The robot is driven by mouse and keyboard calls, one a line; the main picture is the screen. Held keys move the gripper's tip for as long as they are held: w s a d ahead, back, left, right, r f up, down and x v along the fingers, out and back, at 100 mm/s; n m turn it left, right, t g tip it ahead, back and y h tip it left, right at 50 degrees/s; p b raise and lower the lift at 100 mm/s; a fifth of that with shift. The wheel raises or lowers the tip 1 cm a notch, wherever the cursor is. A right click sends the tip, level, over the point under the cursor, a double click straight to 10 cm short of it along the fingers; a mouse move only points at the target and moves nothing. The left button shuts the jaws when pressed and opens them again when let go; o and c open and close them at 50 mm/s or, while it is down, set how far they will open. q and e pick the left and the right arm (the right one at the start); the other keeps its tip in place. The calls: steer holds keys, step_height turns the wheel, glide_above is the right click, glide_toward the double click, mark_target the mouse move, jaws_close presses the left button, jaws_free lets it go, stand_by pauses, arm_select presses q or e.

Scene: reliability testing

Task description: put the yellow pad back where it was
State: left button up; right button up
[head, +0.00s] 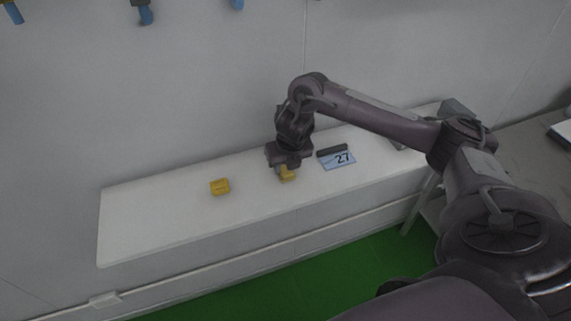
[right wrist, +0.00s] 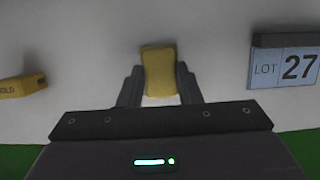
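The yellow pad (head: 287,174) is at my right gripper (head: 283,170) over the white shelf (head: 150,217), near its middle. In the right wrist view the yellow pad (right wrist: 159,72) fills the space between the two dark fingers of my right gripper (right wrist: 160,85), and both fingers meet its sides. The gripper is shut on it. I cannot tell whether the pad touches the shelf. My left gripper is not in view.
A yellow block (head: 220,187) lies left of the gripper; its lettering, partly legible as "OLD", shows in the right wrist view (right wrist: 22,86). A sign (head: 338,160) reading "LOT 27" with a dark holder stands just right. The shelf's left end is clear; a wall rises behind.

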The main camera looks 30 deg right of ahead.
steer(key=o, duration=0.6)
steer(key=shift+f, duration=0.1)
steer(key=shift+r, duration=0.35)
steer(key=p+v, duration=0.4)
steer(key=v, duration=0.7)
steer(key=shift+s+r+p, duration=0.2)
steer(key=shift+s+p, duration=0.05)
steer(key=shift+p, duration=0.05)
